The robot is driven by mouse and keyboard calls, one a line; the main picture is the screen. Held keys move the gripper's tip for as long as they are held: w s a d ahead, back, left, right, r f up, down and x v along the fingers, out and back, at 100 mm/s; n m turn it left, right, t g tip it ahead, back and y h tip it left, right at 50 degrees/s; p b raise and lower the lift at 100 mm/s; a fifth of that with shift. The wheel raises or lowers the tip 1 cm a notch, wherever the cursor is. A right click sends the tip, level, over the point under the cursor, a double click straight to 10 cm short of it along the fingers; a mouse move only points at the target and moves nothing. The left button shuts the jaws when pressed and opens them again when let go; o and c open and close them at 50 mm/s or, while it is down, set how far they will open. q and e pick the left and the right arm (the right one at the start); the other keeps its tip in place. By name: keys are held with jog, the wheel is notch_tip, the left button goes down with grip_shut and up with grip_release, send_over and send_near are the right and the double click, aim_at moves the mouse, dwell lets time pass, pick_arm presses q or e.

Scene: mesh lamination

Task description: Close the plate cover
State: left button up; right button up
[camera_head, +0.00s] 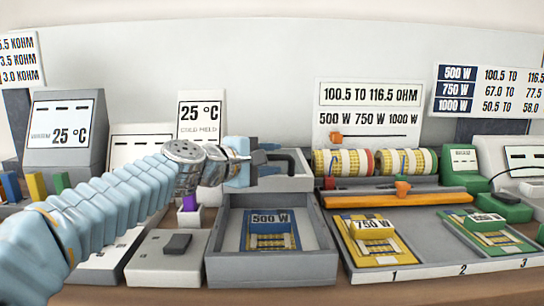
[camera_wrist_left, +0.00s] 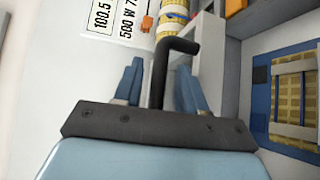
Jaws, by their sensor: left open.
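The grey plate (camera_head: 322,262) is a shallow open box in the middle of the head view. A blue and yellow mesh labelled 500 W (camera_head: 268,240) lies inside it and also shows in the left wrist view (camera_wrist_left: 297,90). The plate's cover (camera_head: 298,183) appears raised at the back edge, partly hidden by my arm. Its bent black handle (camera_wrist_left: 180,45) shows in the left wrist view. My left gripper (camera_head: 262,164) is open, with its two blue fingers (camera_wrist_left: 160,85) on either side of the handle. I cannot tell whether they touch it. My right gripper is out of view.
A grey box with a dark switch (camera_head: 165,255) stands left of the plate. The space directly above the plate is clear.

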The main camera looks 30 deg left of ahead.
pick_arm(q)
jog(key=shift+w+d, duration=0.15)
jog(key=shift+w, duration=0.25)
jog(key=shift+c, duration=0.5)
grip_shut()
jog(key=shift+f, duration=0.1)
